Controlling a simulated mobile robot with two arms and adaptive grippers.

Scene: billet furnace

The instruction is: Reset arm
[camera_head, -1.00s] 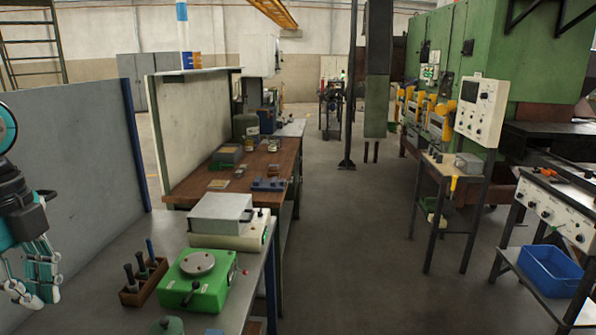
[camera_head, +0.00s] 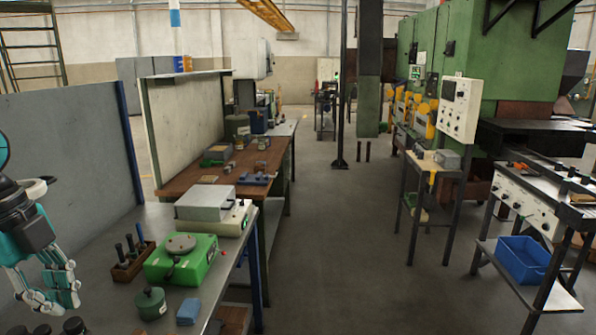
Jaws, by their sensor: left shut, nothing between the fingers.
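My left arm comes in at the left edge, and its teal and grey left gripper (camera_head: 54,303) hangs downward with its fingers pointing down. The gripper is shut and empty. My right gripper is out of view.
The near bench holds a green device (camera_head: 180,259), a wooden rack (camera_head: 132,261), a green pot (camera_head: 150,304) and a blue block (camera_head: 188,311). A control stand with a blue bin (camera_head: 523,260) is at right. The middle aisle (camera_head: 335,240) is clear.

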